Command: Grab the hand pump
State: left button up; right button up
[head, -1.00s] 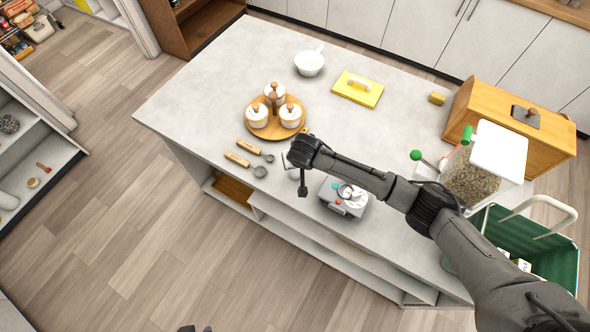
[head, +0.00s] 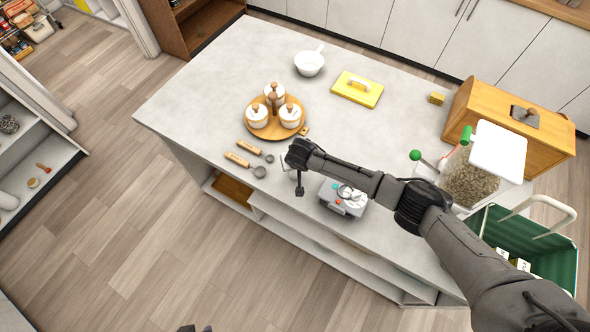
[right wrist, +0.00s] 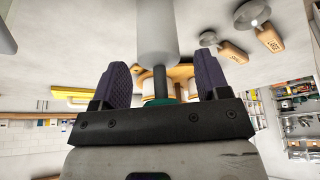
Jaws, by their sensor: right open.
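My right gripper (head: 292,166) reaches in from the right over the front edge of the island counter (head: 205,95). In the right wrist view its two dark finger pads (right wrist: 160,84) are apart, open. A grey cylinder with a dark thin rod and a teal part, which looks like the hand pump (right wrist: 158,35), lies in line with the gap between them. I cannot tell whether the pads touch it. In the head view the pump is mostly hidden by my gripper and forearm. Only a small dark tip, likely my left gripper (head: 195,328), shows at the bottom edge.
Two wooden-handled scoops (head: 245,160) lie left of my right gripper. A round wooden tray (head: 252,128) with lidded jars stands behind it. A grey scale-like device (head: 343,197) sits under my forearm. A grain dispenser (head: 478,180) and green basket (head: 555,262) are at the right.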

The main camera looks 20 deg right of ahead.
jog(key=c, duration=1.2)
jog(key=shift+r, duration=0.15)
jog(key=shift+c, duration=0.2)
